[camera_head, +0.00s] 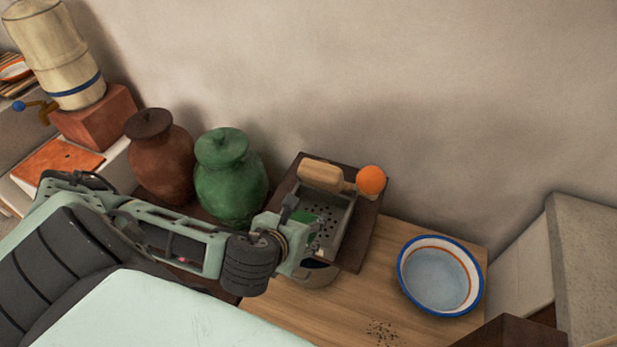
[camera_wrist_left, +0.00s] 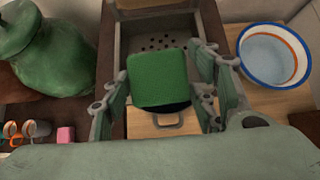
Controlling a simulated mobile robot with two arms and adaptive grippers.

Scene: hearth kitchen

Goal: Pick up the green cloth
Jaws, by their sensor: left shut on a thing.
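The green cloth (camera_wrist_left: 157,78) shows in the left wrist view as a thick, folded, block-like piece. It lies between the fingers of my left gripper (camera_wrist_left: 158,95), which is shut on it. In the head view the left gripper (camera_head: 302,240) is over the front edge of a perforated metal tray (camera_head: 327,216), and only a small part of the cloth shows there. A dark pan with a grey handle (camera_wrist_left: 168,121) is beneath the cloth in the wrist view, partly hidden. My right gripper is not in view.
A green lidded jar (camera_head: 231,180) and a brown jar (camera_head: 160,160) stand left of the gripper. A blue-rimmed bowl (camera_head: 440,277) sits right on the wooden counter (camera_head: 350,305). Dark specks (camera_head: 382,332) lie near the front.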

